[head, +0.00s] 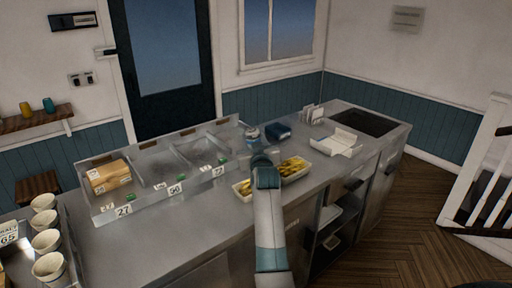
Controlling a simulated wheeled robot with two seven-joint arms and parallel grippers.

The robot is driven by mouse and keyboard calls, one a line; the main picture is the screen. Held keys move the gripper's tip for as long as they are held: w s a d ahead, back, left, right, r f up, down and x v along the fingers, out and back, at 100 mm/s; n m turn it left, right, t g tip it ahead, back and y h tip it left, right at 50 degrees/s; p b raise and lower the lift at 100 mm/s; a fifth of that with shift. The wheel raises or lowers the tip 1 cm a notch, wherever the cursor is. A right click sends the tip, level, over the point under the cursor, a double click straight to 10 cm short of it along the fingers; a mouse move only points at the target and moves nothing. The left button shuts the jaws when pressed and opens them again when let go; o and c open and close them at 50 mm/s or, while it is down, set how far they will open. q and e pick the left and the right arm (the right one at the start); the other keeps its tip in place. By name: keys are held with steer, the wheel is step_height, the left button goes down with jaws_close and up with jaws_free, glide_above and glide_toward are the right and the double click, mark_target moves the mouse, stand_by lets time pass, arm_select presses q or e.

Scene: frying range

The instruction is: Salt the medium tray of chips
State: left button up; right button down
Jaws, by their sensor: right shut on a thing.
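My right arm reaches in from the bottom centre over the counter. My right gripper (261,158) points away from me, its fingertips mostly hidden behind my wrist. It is shut on what looks like a small pale shaker (252,133), which shows just beyond it. A pale tray of golden chips (294,168) lies just right of my wrist. Another tray of chips (243,189) shows at the left of my wrist, partly covered by my arm. I cannot tell which tray is the medium one. My left gripper is not in view.
A metal rack with bins (160,187) and number cards stands at the left, with a cardboard box (108,176) in it. Paper cups (47,240) stand at the near left. An open white carton (337,144), a dark blue object (278,131) and a black hob plate (364,122) are right.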

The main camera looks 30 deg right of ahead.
steer(key=shift+a+r+m, duration=0.15)
steer(key=shift+r+m, duration=0.25)
steer(key=shift+m, duration=0.3)
